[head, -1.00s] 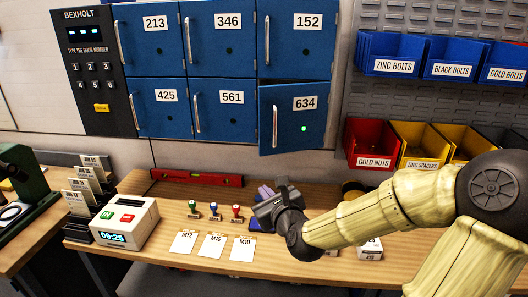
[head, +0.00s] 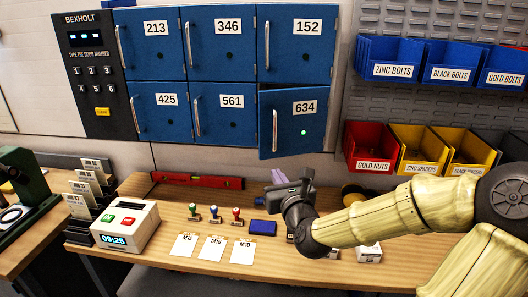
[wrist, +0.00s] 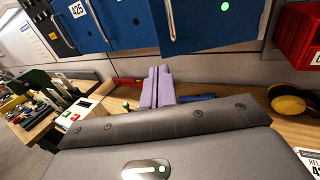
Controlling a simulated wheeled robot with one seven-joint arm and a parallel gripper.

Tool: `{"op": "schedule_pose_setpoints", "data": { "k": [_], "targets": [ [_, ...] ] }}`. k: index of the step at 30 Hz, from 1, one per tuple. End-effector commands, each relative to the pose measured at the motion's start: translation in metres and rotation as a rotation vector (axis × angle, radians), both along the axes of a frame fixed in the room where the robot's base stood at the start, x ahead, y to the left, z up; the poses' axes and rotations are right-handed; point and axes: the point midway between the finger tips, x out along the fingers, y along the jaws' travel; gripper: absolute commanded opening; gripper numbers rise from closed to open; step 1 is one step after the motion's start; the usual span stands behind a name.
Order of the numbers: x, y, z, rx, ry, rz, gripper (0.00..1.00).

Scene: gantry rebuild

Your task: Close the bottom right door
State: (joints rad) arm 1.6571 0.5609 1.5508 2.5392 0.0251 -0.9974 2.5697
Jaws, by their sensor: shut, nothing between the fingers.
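The bottom right door (head: 290,125) is the blue locker door numbered 634, with a silver handle on its left and a green light. It stands slightly ajar, its left edge swung out from the cabinet. In the wrist view its lower part (wrist: 215,25) shows at the top with the lit green dot. My gripper (head: 292,177) is below the door, above the bench, fingers pointing up toward it. Its purple fingers (wrist: 158,88) are together and empty. They appear apart from the door.
The other numbered doors, such as 561 (head: 222,112), look shut. A red bin (head: 371,147) hangs right of the lockers. Stamps, cards and a blue pad (head: 263,228) lie on the bench (head: 170,270). A red level (head: 196,180) lies at the back.

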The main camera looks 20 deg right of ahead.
Motion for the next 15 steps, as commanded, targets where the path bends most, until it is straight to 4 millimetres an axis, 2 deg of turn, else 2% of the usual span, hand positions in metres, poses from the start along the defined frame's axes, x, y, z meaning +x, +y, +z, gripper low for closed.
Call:
{"op": "schedule_pose_setpoints", "data": {
  "k": [6,15],
  "targets": [
    [0.013,0.0,0.001,-0.001,0.003,0.003,0.0],
    [0.021,-0.006,0.01,0.007,-0.01,-0.001,0.0]
  ]
}}
